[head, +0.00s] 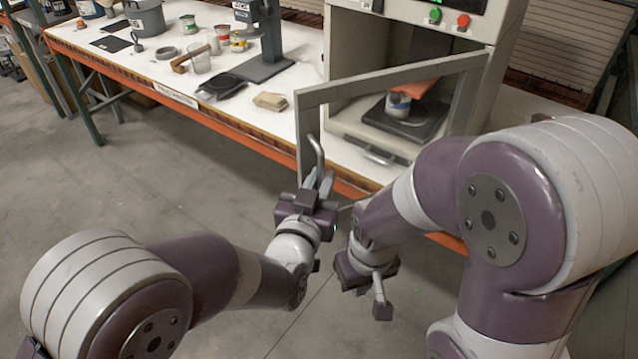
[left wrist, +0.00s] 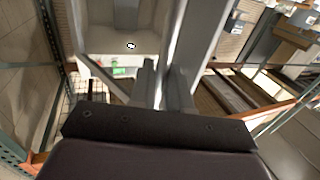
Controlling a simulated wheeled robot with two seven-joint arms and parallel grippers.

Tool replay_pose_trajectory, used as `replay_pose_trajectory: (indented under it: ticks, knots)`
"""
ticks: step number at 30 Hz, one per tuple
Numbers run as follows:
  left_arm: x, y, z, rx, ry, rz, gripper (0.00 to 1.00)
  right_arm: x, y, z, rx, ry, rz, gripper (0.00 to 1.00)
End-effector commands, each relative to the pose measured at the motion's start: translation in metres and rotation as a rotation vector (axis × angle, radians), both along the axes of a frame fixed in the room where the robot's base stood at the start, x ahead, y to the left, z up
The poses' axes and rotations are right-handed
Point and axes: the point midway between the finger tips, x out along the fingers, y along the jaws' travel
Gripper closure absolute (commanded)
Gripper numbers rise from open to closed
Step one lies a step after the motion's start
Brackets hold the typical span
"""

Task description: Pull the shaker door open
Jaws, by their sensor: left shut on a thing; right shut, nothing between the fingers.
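The shaker door (head: 392,82) is a grey frame with a clear pane, standing ajar in front of the white shaker cabinet (head: 342,45). Its left edge is swung out toward me. My left gripper (head: 318,180) is shut on the grey door handle (head: 316,150) at that edge. In the left wrist view the fingers (left wrist: 163,88) reach up beside the door frame (left wrist: 204,35); the grip itself is partly hidden. My right gripper (head: 381,305) is shut and empty, low in front of the bench and apart from the door. Inside the cabinet a small can (head: 398,105) sits under an orange part.
The white bench (head: 225,85) with an orange front beam runs to the left. It holds a grey stand (head: 268,45), several cans, a dark scale and a tan block (head: 270,101). Green (head: 435,15) and red buttons are above the door. Floor in front is clear.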

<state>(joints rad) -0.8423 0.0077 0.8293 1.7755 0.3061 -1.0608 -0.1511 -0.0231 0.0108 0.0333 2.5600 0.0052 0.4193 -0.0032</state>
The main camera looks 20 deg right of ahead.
Motion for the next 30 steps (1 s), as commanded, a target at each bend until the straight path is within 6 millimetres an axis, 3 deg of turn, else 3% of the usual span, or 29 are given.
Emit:
replay_pose_trajectory:
  ticks: [10,11,12,23,30]
  knots:
    - [0.000,-0.001,0.002,-0.003,-0.004,-0.003,1.00,0.000,0.000,0.000,0.000,0.000,0.000,1.00]
    - [0.000,-0.001,0.002,-0.003,-0.004,-0.003,0.76,0.000,0.000,0.000,0.000,0.000,0.000,1.00]
    - [0.000,-0.001,0.002,-0.003,-0.004,-0.003,0.71,0.000,0.000,0.000,0.000,0.000,0.000,1.00]
    - [-0.005,0.002,0.001,-0.002,-0.003,-0.003,0.71,0.000,0.000,-0.003,0.000,0.000,0.000,1.00]
    - [-0.046,0.028,-0.002,-0.001,-0.004,-0.005,0.71,0.000,0.000,-0.016,0.000,0.000,0.000,1.00]
